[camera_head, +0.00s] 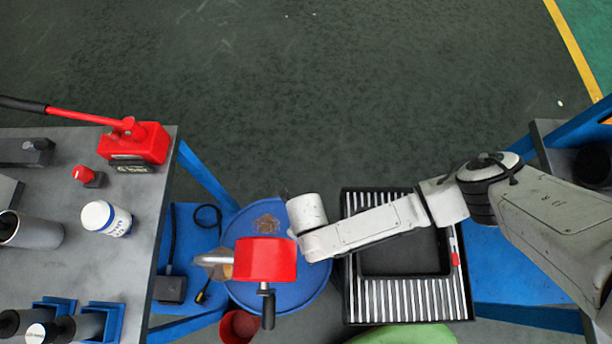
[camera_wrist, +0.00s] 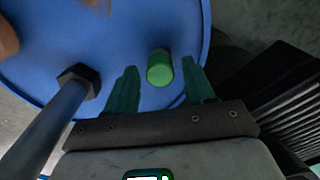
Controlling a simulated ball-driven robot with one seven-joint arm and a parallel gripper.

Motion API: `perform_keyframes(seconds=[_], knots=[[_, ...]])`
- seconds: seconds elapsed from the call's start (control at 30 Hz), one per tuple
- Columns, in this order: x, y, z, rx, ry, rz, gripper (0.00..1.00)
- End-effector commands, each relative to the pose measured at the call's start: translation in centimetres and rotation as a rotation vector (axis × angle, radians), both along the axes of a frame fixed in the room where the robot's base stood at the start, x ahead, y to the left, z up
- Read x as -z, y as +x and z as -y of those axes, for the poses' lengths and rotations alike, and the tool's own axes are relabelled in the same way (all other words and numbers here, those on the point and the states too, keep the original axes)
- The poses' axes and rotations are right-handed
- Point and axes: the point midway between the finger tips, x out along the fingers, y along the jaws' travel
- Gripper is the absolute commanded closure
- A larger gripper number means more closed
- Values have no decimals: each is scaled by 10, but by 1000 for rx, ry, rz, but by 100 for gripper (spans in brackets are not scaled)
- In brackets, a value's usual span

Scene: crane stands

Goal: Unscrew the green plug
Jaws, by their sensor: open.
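The green plug (camera_wrist: 160,68) is a short green cylinder standing on the blue drum lid (camera_wrist: 45,60) in the wrist view. My gripper (camera_wrist: 162,76) is open, with one green finger on each side of the plug. I see gaps between the plug and both fingers, and I cannot tell how far down the fingers reach. In the head view the blue drum (camera_head: 308,290) stands on the floor between the stands. The plug and my gripper's fingers are hidden there behind my arm and the red block.
A grey rod with a hex nut (camera_wrist: 78,80) is left of my fingers in the wrist view. A black slatted tray (camera_head: 455,300) is right of the drum. A grey bench (camera_head: 60,190) stands left.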

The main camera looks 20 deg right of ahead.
Motion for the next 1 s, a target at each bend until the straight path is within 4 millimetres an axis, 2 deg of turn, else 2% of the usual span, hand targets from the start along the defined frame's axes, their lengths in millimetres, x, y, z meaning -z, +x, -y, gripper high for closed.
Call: perform_keyframes(seconds=[0.13, 0.3, 0.53, 0.7, 0.93, 1.0], knots=[[0, -1, 0, 113, 1, -3, 46], [-1, -1, -1, 385, 2, -3, 46], [0, -1, -1, 587, 1, -3, 46], [0, 0, -1, 847, 2, -5, 46], [0, 0, -1, 998, 0, -3, 46], [0, 0, -1, 1087, 1, -4, 46]])
